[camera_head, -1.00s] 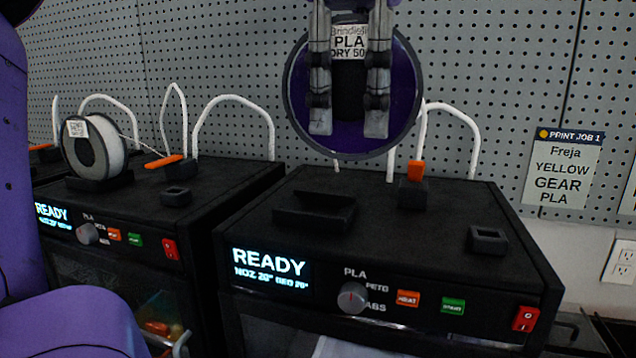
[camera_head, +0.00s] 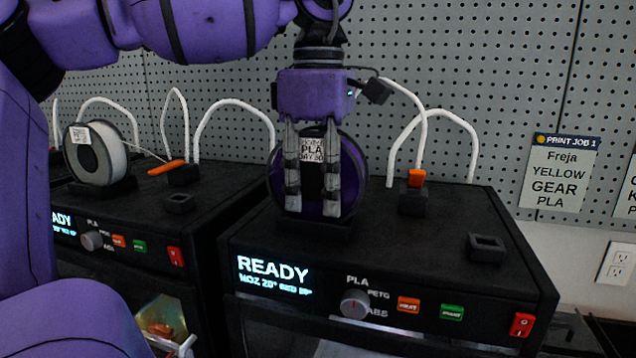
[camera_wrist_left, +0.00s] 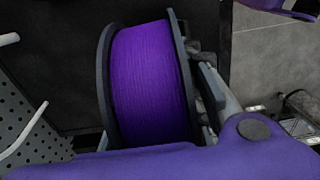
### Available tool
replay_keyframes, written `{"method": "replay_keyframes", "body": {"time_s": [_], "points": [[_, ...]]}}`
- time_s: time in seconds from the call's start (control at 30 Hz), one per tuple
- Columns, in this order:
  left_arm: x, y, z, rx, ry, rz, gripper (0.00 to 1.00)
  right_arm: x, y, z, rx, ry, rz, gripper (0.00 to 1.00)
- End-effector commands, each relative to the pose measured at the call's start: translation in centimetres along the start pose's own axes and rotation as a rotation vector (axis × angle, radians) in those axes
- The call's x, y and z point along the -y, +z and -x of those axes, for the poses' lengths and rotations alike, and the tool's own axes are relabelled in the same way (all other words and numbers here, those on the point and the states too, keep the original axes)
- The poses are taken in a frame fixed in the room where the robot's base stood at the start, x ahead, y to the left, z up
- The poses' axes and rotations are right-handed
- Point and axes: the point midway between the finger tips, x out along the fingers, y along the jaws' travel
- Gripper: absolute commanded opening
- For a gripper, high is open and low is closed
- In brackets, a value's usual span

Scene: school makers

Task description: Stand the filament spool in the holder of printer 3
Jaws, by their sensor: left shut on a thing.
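The filament spool (camera_head: 353,180) has purple filament, dark flanges and a white PLA label. It is upright, its lower edge at the black holder (camera_head: 315,236) on top of the printer with the READY screen (camera_head: 273,272). I cannot tell whether it rests fully in the slot. The left wrist view shows the purple winding (camera_wrist_left: 150,80) between two dark flanges, close to a finger. My right gripper is not in view.
A neighbouring printer (camera_head: 130,215) at left carries a white spool (camera_head: 106,155). An orange-tipped block (camera_head: 415,188) and a small square block (camera_head: 487,247) stand on the near printer's top. White tubes (camera_head: 440,115) arch up behind. A pegboard (camera_head: 480,60) closes the back.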

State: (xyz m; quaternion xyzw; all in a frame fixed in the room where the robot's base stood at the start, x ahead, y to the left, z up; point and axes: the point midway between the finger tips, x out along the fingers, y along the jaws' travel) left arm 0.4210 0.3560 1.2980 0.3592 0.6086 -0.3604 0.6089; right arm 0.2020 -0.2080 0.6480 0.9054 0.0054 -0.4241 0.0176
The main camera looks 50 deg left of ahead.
Motion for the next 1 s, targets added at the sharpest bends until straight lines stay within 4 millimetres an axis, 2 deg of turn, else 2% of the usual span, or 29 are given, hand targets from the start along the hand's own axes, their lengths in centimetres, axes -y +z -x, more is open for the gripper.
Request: {"method": "replay_keyframes", "body": {"time_s": [0.27,0.3,0.43,0.77,0.87,1.0], "points": [[0.0,0.0,-0.2,0.001,0.001,0.0,0.0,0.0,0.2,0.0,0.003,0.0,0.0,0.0],[0.0,0.0,-0.3,0.0,0.001,0.0,0.39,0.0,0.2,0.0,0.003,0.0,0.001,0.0],[0.0,0.0,-0.2,0.0,0.001,0.001,0.54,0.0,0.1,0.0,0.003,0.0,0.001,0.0],[0.0,0.0,0.0,-0.001,0.001,0.001,0.54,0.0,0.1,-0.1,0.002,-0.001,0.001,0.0],[-0.1,0.0,0.9,-0.001,0.004,0.003,0.54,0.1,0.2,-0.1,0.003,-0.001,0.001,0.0],[-0.1,0.1,3.4,-0.001,0.004,0.003,0.54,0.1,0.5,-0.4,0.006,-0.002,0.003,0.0]]}}
